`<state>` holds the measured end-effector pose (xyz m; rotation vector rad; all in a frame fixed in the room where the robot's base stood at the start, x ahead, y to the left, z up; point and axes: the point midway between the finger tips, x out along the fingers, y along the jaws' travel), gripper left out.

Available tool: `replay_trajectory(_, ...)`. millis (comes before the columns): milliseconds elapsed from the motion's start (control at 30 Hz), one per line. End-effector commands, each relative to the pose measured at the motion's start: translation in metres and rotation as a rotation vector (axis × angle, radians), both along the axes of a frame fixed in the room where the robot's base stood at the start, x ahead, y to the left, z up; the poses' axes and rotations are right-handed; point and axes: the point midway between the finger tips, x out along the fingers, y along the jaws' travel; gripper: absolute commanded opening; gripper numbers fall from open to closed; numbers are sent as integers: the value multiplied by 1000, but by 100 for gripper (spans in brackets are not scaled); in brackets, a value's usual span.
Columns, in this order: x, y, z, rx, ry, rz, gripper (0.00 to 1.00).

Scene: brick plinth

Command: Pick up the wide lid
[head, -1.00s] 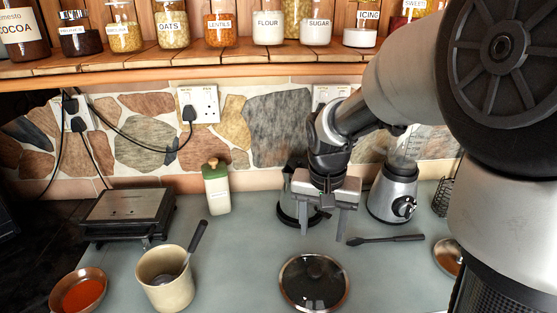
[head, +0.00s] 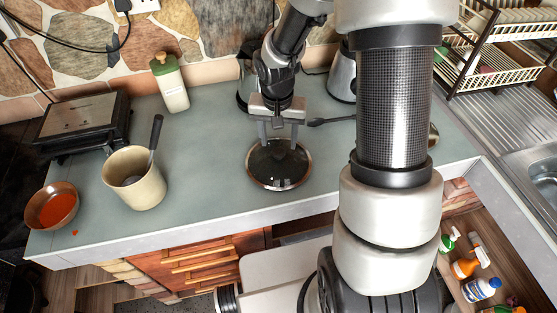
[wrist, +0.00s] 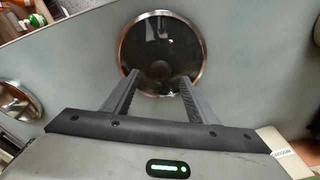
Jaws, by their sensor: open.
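The wide lid (head: 279,170) is a round dark glass disc with a metal rim. It lies on the grey-green counter, in the middle of the head view. It also shows in the wrist view (wrist: 160,45), with a dark round knob at its centre. My gripper (head: 280,144) is open and empty, over the far part of the lid in the head view. In the wrist view its two fingertips (wrist: 158,82) are either side of and just short of the knob. I cannot tell how high the fingertips are above the lid.
A cream mug (head: 136,180) with a dark-handled utensil and a bowl of red sauce (head: 53,207) stand left. A grill (head: 84,122) and a green-capped bottle (head: 170,83) are behind. A dark spatula (head: 330,121) lies right of my gripper. Counter left of the lid is clear.

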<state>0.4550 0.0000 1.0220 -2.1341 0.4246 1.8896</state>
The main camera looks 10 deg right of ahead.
Motion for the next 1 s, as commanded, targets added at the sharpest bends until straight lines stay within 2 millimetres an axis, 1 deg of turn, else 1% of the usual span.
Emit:
replay_trajectory(67, 0, 0, -8, 1, 4, 1, 52)
replay_trajectory(233, 1, 1, -35, 0, 5, 2, 52)
replay_trajectory(333, 3, 0, -46, 0, 3, 1, 52)
replay_trajectory(433, 5, 0, -50, 0, 0, 0, 52)
replay_trajectory(633, 5, 0, -50, 0, 0, 0, 52)
replay_trajectory(933, 5, 0, -50, 0, 0, 0, 2)
replay_trajectory(1000, 5, 0, -50, 0, 0, 0, 0)
